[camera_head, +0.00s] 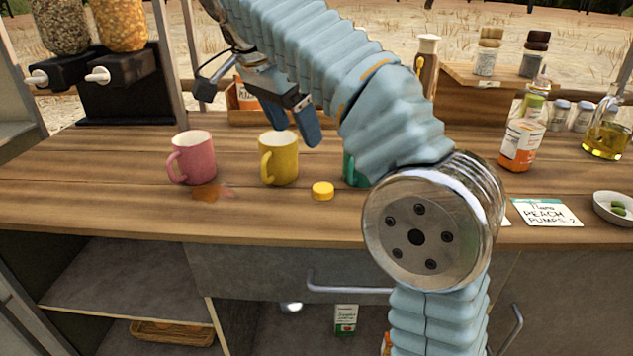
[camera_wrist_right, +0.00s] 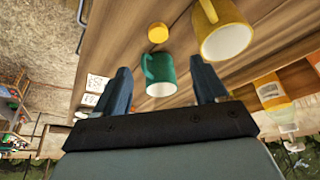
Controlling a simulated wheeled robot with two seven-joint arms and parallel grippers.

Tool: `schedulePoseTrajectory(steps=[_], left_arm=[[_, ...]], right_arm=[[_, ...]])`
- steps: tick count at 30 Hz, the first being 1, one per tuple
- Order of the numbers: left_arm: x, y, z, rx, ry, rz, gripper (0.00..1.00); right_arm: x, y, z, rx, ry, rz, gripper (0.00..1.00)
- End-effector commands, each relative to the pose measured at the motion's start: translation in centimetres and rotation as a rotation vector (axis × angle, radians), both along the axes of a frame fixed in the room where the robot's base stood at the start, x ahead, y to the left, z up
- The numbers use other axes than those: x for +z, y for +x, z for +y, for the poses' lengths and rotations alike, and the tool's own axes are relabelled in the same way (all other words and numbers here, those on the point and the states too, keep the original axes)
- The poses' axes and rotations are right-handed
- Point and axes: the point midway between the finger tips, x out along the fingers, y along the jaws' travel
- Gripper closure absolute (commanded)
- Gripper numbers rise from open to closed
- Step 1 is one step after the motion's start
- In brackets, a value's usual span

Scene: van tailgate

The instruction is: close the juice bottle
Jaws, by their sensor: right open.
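The juice bottle (camera_head: 519,145), clear with orange juice and a label, stands upright on the right of the counter; I cannot make out its mouth clearly. A yellow cap (camera_head: 322,190) lies on the counter near the front edge, apart from the bottle. It also shows at the top of the right wrist view (camera_wrist_right: 157,33). My right gripper (camera_head: 297,136) is open and empty, above and behind the cap, near the yellow mug. In the right wrist view its fingers (camera_wrist_right: 160,90) are spread, with the green mug seen between them. My left gripper is out of view.
A pink mug (camera_head: 193,158), yellow mug (camera_head: 279,160) and partly hidden green mug (camera_head: 353,168) stand near the cap. A brown spill (camera_head: 212,193) lies by the pink mug. A note card (camera_head: 546,212), bowl (camera_head: 615,208) and oil jug (camera_head: 606,138) are on the right.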

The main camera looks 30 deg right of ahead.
Motion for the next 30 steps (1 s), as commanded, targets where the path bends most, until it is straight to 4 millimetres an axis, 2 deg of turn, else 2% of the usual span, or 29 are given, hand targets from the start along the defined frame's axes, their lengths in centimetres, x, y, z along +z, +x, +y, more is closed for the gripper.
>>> schedulePoseTrajectory(steps=[8, 15, 22, 30], left_arm=[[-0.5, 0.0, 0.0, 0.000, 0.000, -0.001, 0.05], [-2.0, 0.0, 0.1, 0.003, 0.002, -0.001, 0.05], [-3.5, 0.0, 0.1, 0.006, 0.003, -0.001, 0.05], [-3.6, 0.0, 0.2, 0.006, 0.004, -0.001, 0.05]], right_arm=[[-0.8, 0.1, -0.3, -0.001, 0.001, 0.004, 0.28], [-3.1, 0.3, -1.2, -0.002, 0.001, 0.003, 0.28], [-6.9, 0.6, -2.8, 0.000, -0.002, 0.003, 0.28], [-8.0, 0.8, -3.2, 0.001, 0.000, -0.001, 0.28]])
